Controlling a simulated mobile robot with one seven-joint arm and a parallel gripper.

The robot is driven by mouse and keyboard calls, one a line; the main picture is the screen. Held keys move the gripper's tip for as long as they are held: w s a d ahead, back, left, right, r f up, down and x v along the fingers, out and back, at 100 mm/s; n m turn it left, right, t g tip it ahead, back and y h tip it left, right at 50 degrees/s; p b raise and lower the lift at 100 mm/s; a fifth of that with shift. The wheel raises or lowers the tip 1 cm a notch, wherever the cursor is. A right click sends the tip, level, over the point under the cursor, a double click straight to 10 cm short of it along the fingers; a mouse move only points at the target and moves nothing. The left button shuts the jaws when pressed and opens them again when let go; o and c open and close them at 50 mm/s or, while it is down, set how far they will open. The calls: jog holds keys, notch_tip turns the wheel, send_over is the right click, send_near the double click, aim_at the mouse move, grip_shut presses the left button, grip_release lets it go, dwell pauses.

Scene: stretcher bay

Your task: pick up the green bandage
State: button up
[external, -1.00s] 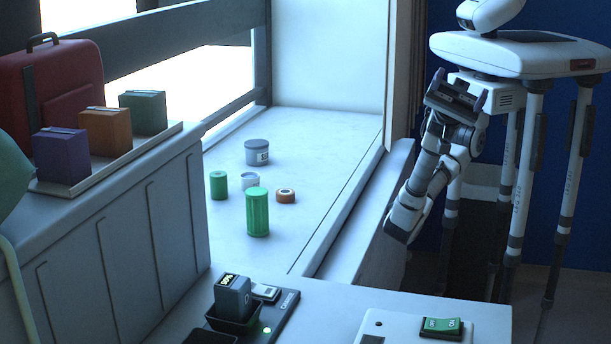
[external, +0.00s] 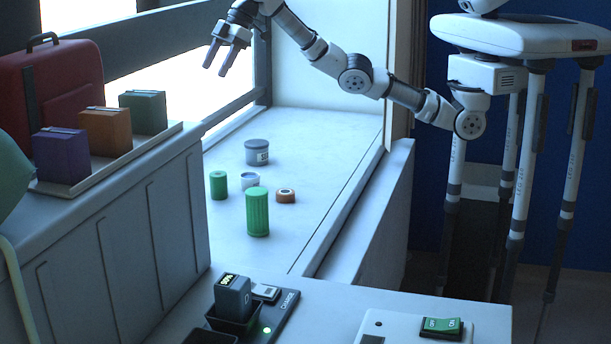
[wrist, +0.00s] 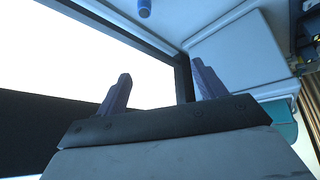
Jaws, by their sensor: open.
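Two green cylinders stand upright on the pale window ledge in the external view: a small one (external: 219,186) at the left and a taller, ribbed one (external: 257,213) nearer the camera. The small one looks like the green bandage, but I cannot tell for certain. My gripper (external: 215,71) is open and empty, high above the ledge in front of the bright window, with its fingers pointing down and left. In the wrist view my gripper (wrist: 161,72) has both fingers apart with nothing between them, and neither green cylinder is clearly visible.
A cabinet (external: 150,215) at left bears purple, orange and green boxes and a red case (external: 52,95). The ledge's right side is clear.

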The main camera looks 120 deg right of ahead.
jog(key=s+d+r+m+g, duration=0.1)
jog(key=s+d+g, duration=0.1)
jog(key=s+d, duration=0.35)
send_near(220, 173)
jog(key=p+x, duration=0.2)
jog(key=x, duration=0.5)
jog(key=shift+w+a+f, duration=0.1)
jog(key=shift+a+f, duration=0.05)
jog(key=shift+f, duration=0.1)
jog(key=shift+p+x, duration=1.15)
jog(key=shift+x, duration=1.95)
jog(key=shift+c, duration=0.4)
jog(key=c, duration=1)
